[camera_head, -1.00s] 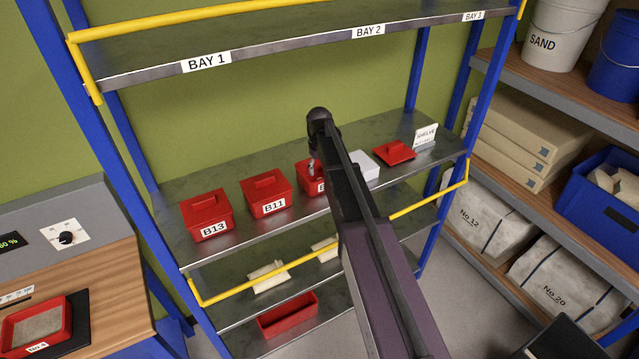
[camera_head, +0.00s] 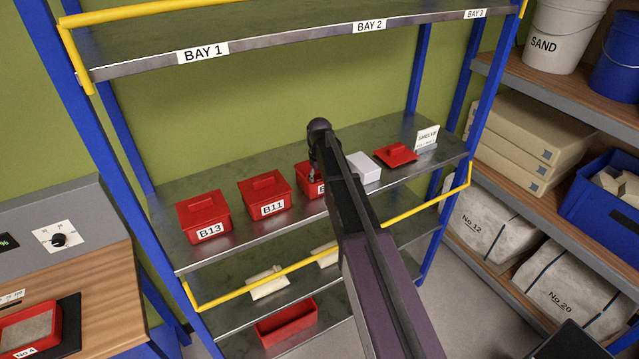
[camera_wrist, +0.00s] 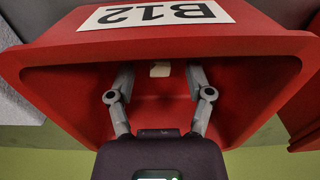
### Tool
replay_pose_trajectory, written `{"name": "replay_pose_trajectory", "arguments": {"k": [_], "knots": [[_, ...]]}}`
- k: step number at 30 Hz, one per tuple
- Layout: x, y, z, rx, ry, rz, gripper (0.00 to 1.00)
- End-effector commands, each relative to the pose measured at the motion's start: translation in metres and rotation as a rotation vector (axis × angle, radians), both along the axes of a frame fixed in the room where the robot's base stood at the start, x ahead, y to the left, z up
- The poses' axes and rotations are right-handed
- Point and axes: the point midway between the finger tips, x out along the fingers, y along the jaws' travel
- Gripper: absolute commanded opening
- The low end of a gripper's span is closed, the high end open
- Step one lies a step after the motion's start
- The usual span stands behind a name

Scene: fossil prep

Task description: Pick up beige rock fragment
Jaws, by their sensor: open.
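A small beige rock fragment (camera_wrist: 160,69) shows inside the red box labelled B12 (camera_wrist: 65,58) in the wrist view. The box has no lid on it. My gripper (camera_wrist: 160,77) is open, with its two fingers reaching into the box, one to each side of the fragment. The fragment lies between and apart from the fingers; whether they touch the box floor I cannot tell. In the head view the B12 box (camera_head: 304,186) is mostly hidden behind my arm, and the fragment is not visible there.
Closed red boxes B13 (camera_head: 204,214) and B11 (camera_head: 265,194) stand left of B12 on the shelf. A white box (camera_head: 364,170) and a red lid (camera_head: 396,154) are to its right. A yellow rail (camera_head: 424,207) runs below the shelf's front. An upper shelf (camera_head: 289,34) hangs above.

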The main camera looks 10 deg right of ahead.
Motion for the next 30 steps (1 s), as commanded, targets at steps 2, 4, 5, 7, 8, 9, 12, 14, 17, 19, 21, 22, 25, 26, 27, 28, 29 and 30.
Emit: {"name": "replay_pose_trajectory", "arguments": {"k": [2,4,5,7,8,9,12,14,17,19,21,22,25,26,27,28,29,30], "knots": [[0.0000,0.0000,0.0000,0.000,0.000,0.000,0.67],[0.0000,0.0000,0.0000,0.000,0.000,0.000,0.67],[0.0000,0.0000,0.0000,0.000,0.000,0.000,0.67],[0.0000,0.0000,0.0000,0.000,0.000,0.000,0.55],[0.0000,0.0000,0.0000,0.000,0.000,0.000,0.46],[0.0000,0.0000,0.0000,0.000,0.000,0.000,0.37],[0.0000,0.0000,0.0000,0.000,0.000,0.000,0.13],[0.0000,0.0000,0.0000,0.000,0.000,0.000,0.09],[-0.0001,0.0000,-0.0001,0.000,0.000,0.000,0.08],[-0.0001,0.0000,-0.0001,0.000,0.000,0.000,0.08],[-0.0001,0.0000,-0.0001,0.000,0.000,0.000,0.08],[-0.0001,0.0000,-0.0001,0.000,0.000,0.000,0.08],[-0.0001,0.0000,0.0004,0.000,0.000,0.000,0.08],[-0.0001,0.0000,0.0008,0.000,0.000,0.000,0.08],[0.0000,0.0000,0.0014,0.000,0.000,0.000,0.08],[0.0000,0.0000,0.0021,0.000,0.000,0.000,0.08],[0.0000,0.0000,0.0029,0.000,0.000,0.000,0.08],[0.0000,0.0000,0.0042,0.000,0.000,0.000,0.08]]}}
